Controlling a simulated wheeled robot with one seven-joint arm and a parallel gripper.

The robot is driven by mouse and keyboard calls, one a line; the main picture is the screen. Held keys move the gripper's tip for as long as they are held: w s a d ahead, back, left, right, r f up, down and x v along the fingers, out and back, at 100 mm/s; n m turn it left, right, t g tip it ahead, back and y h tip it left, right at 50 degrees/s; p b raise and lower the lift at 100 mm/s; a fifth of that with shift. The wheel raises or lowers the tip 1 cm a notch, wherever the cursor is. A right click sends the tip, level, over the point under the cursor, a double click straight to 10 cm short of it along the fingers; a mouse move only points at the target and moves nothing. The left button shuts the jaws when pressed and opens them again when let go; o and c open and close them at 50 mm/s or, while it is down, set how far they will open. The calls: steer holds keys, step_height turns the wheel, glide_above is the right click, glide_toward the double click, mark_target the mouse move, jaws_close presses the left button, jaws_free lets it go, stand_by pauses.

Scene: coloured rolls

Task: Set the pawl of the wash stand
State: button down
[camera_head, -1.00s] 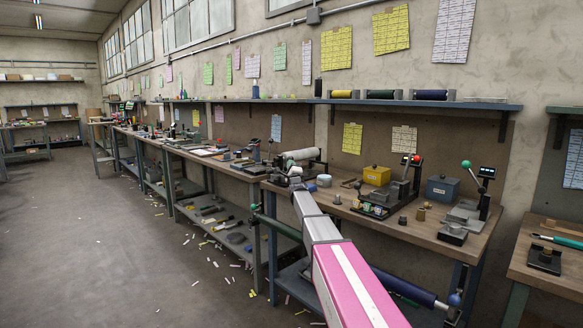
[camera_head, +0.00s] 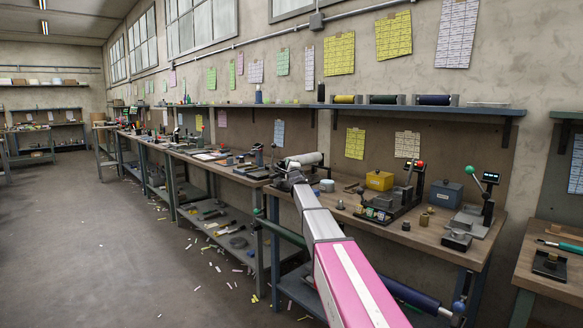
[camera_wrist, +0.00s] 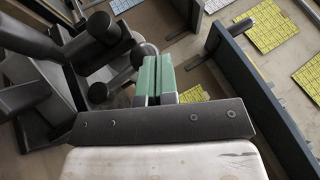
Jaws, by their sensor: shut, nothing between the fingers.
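My gripper (camera_wrist: 156,75) shows in the wrist view as two green fingers pressed together, with nothing between them. In the head view the end of my arm is above the near workbench (camera_head: 410,231), in front of a cream roll (camera_head: 304,159). In the wrist view a dark stand (camera_wrist: 60,45) with thick round bars is just left of the fingers. A dark round bar end (camera_wrist: 144,53) appears close behind them; I cannot tell if they touch. I cannot make out which part is the pawl, and no label identifies the wash stand.
On the bench are a yellow box (camera_head: 379,180), a black device with red and green knobs (camera_head: 400,197), a blue-grey box (camera_head: 445,193) and a green-knobbed lever device (camera_head: 480,210). A wall shelf (camera_head: 420,110) holds several rolls. Paper scraps litter the floor (camera_head: 110,250); the aisle is clear.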

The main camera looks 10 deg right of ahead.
steer(key=shift+w+a+r, duration=0.25)
steer(key=shift+w+a, duration=0.35)
steer(key=shift+w, duration=0.3)
steer(key=shift+w+a, duration=0.1)
